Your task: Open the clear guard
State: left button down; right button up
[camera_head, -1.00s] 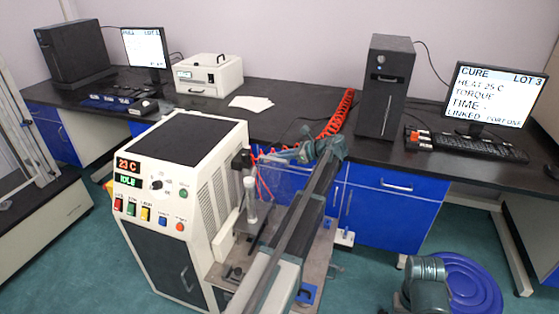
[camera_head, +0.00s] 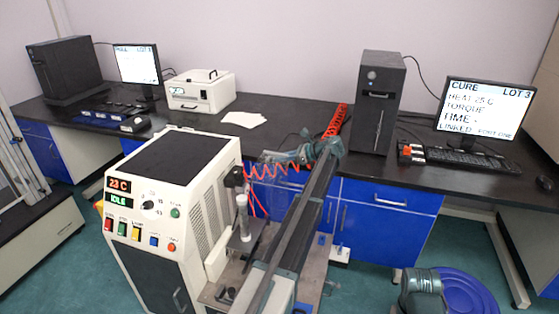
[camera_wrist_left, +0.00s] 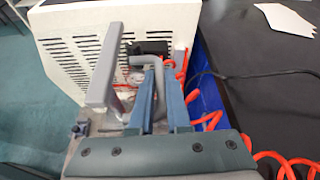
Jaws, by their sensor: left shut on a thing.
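The rheometer (camera_head: 165,205) is a white cabinet with a "23 C" and "IDLE" panel. A pale upright cylinder (camera_head: 242,215) stands at its working side. My left gripper (camera_head: 272,156) reaches over that side from the right. In the left wrist view the two blue-grey fingers of my left gripper (camera_wrist_left: 160,70) are closed around a bent grey handle bar (camera_wrist_left: 144,60) in front of the vented cabinet wall. The guard's clear pane cannot be made out now.
A red coiled hose (camera_head: 338,120) runs near my left gripper to the bench. A grey post (camera_wrist_left: 105,65) stands left of the fingers. The black bench (camera_head: 290,115) behind holds a white box (camera_head: 200,90), papers (camera_head: 243,119), a PC tower (camera_head: 381,100) and monitors.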

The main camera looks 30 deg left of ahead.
pick_arm(q)
jog(key=shift+w, duration=0.1)
jog(key=c, duration=0.9)
grip_release()
jog(key=shift+d, duration=0.1)
jog(key=shift+d+r, duration=0.15)
jog(key=shift+d, duration=0.1)
jog(key=p+v, duration=0.5)
jog(key=v, duration=0.8)
jog(key=shift+p, duration=0.3)
